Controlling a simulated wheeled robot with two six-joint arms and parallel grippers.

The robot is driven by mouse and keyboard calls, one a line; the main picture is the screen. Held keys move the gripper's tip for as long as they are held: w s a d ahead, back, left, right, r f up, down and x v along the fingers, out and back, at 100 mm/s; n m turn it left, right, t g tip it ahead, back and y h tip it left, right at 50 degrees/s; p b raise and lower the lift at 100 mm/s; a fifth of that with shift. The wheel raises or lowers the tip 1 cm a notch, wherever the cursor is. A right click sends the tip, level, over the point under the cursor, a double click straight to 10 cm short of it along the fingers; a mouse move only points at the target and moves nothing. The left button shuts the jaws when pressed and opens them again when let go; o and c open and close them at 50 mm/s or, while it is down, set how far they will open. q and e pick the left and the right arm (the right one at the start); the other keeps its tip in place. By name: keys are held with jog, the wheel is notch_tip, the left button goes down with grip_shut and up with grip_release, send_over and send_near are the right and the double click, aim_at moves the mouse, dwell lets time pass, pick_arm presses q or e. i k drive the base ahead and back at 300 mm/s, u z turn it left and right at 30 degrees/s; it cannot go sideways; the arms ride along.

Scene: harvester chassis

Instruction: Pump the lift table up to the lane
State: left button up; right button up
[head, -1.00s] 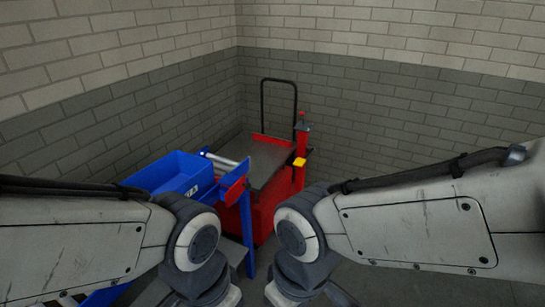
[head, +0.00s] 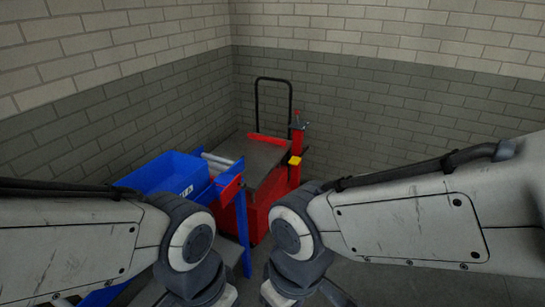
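The lift table stands near the wall corner with a dark grey flat top (head: 258,158), a red body (head: 262,215) and a black push handle (head: 273,82). A red upright post (head: 297,135) with a yellow block (head: 295,161) rises at its right side. The blue lane frame (head: 243,228) with pale rollers (head: 222,162) and a red plate (head: 230,190) stands at the table's left; the gap between them is hard to judge. Both my arms reach in low at the front. Both grippers are below the picture edge.
A blue bin (head: 165,174) sits at the left beside the rollers. Brick walls (head: 400,110) close off the back and left. Grey floor (head: 365,275) to the right of the lift table looks clear, partly hidden by my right arm.

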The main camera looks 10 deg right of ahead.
aim_at(294, 160)
jog(key=z, duration=0.6)
jog(key=i, duration=1.2)
jog(key=z, duration=0.4)
jog(key=i, duration=1.35)
jog(key=u, duration=0.75)
jog(key=i, duration=0.7)
jog(key=u, duration=0.4)
